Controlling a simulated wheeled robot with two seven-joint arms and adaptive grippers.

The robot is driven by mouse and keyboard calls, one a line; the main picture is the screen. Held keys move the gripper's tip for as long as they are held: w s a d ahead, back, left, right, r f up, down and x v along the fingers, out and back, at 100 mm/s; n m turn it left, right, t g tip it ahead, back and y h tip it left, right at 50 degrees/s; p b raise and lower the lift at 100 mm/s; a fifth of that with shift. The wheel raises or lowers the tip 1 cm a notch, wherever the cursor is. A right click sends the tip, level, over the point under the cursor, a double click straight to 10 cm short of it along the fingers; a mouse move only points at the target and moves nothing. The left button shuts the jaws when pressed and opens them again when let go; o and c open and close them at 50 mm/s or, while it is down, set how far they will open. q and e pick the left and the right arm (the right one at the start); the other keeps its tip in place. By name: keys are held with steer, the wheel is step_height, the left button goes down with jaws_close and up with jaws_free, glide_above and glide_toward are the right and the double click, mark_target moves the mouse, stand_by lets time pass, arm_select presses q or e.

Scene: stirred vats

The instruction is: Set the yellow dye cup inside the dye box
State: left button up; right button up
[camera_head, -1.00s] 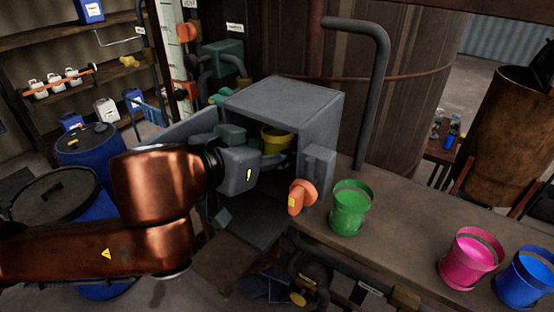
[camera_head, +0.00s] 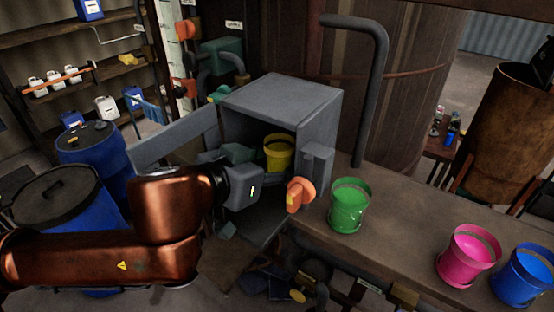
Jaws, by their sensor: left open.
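The yellow dye cup (camera_head: 279,154) stands upright inside the grey dye box (camera_head: 285,92), near its right wall. The box's front is open, and its door (camera_head: 172,142) is swung out to the left. My left gripper (camera_head: 238,190) is in front of the opening, below and left of the cup. Its fingers are spread and partly hidden behind its own body. Nothing shows between them, and the cup looks clear of them. What the cup rests on is partly hidden. My right gripper is not in view.
A green cup (camera_head: 350,206), a pink cup (camera_head: 467,256) and a blue cup (camera_head: 524,275) stand on the bench (camera_head: 405,222) right of the box. A grey pipe (camera_head: 378,95) rises behind.

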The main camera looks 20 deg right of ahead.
arm_select(q)
steer(key=shift+r, duration=0.1)
steer(key=shift+r, duration=0.2)
steer(key=v, duration=1.1)
steer(key=shift+s+a+b, duration=0.25)
steer(key=shift+a+b, duration=0.05)
steer(key=shift+a, duration=0.05)
